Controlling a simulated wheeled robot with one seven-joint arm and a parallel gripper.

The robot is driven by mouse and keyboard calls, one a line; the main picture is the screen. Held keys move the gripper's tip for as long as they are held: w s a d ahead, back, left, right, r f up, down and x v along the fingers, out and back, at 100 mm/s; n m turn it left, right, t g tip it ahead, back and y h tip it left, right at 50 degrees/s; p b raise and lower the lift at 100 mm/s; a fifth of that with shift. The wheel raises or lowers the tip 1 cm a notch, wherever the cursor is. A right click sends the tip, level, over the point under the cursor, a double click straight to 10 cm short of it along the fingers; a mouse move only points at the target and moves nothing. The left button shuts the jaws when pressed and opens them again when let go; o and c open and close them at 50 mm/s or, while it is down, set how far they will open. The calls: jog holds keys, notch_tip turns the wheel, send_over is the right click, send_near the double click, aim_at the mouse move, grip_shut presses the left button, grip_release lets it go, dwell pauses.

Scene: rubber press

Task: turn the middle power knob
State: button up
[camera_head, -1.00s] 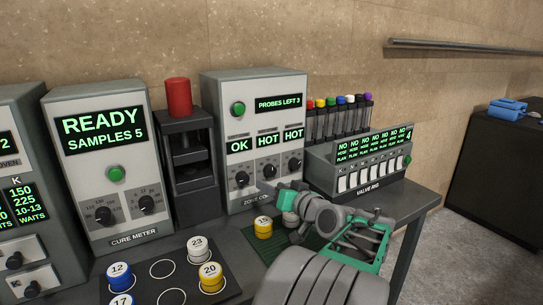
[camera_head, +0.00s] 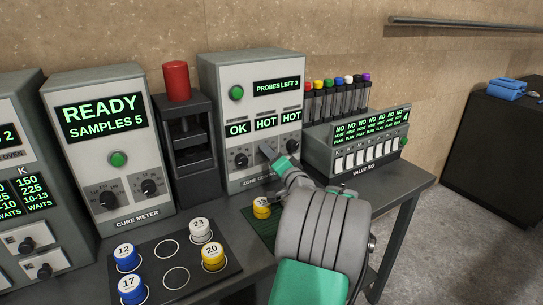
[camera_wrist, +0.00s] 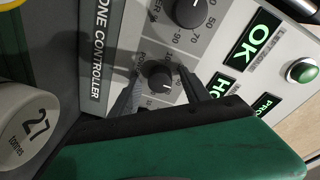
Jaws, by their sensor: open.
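The zone controller (camera_head: 250,80) is a grey box with three black knobs under screens reading OK, HOT and HOT. The middle power knob (camera_wrist: 158,77) shows in the wrist view, below the HOT screen. My gripper (camera_wrist: 159,92) is open, with one finger on each side of this knob. I cannot tell whether the fingers touch it. In the head view my gripper (camera_head: 268,153) is at the panel and hides the middle knob. The left knob (camera_head: 240,160) and right knob (camera_head: 291,146) show on either side.
The cure meter (camera_head: 110,140) and a press with a red top (camera_head: 177,80) stand to the left. The valve rig (camera_head: 370,140) stands to the right.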

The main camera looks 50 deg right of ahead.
grip_shut()
dwell(0.6)
